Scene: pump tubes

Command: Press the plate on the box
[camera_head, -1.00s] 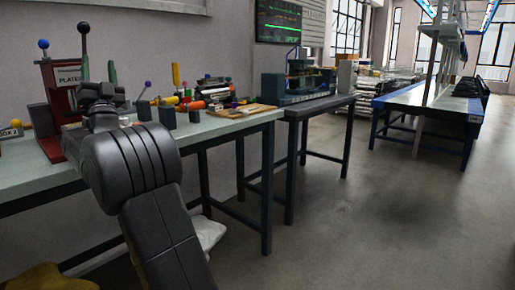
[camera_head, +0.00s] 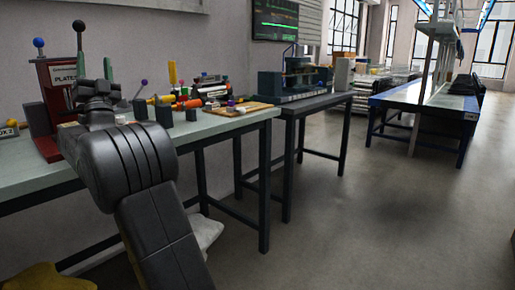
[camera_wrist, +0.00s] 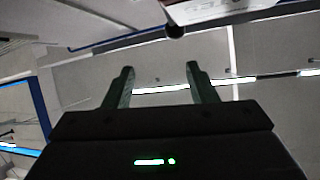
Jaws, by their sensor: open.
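A red press (camera_head: 42,100) with a sign lettered "PLATE..." stands at the left end of the workbench. It has one lever with a black ball and another with a blue ball. My gripper points upward in front of it; my arm hides the press's lower right part. In the wrist view my gripper (camera_wrist: 160,67) is open with nothing between its two fingers. A white and red thing with a dark round end (camera_wrist: 175,31) shows above the fingertips. A sign ending "OX 2" (camera_head: 8,131) is cut off at the left edge. I cannot make out the plate or box.
The pale green workbench (camera_head: 222,125) holds dark blocks (camera_head: 164,115), coloured tools and a wooden board (camera_head: 240,108). A dark table (camera_head: 318,102) with a machine (camera_head: 290,80) stands beyond. A white sack (camera_head: 205,232) lies under the bench. The floor at right is clear.

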